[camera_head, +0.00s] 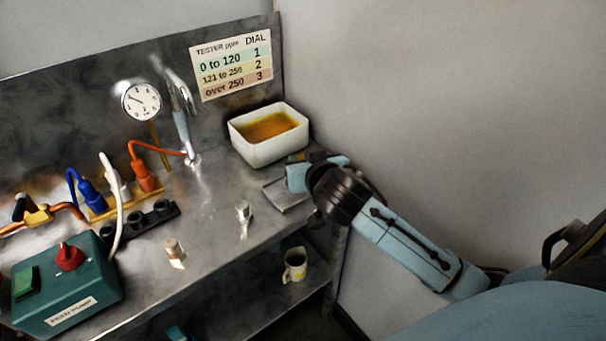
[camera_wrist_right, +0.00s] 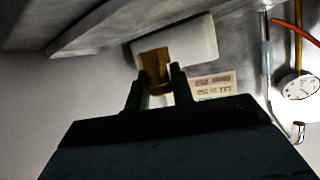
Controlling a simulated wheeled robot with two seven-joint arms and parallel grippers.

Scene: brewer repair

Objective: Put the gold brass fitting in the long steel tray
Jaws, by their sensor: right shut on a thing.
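My right gripper (camera_wrist_right: 156,78) is shut on a gold-brown piece (camera_wrist_right: 154,62), which looks like the brass fitting; its far end sticks out past the fingertips. In the head view my right gripper (camera_head: 298,164) is at the right end of the bench, in front of the white tub, and the held piece is hard to make out. A shallow steel tray (camera_head: 274,194) lies on the bench just below and beside the gripper, partly hidden by it. My left gripper is not in view.
The white tub (camera_head: 262,152) holds orange-brown liquid; it also shows in the right wrist view (camera_wrist_right: 196,42). A small steel fitting (camera_head: 243,211) and a copper-coloured cylinder (camera_head: 174,249) stand on the bench. A green pump box (camera_head: 68,285) is at left. A mug (camera_head: 295,264) stands on the lower shelf.

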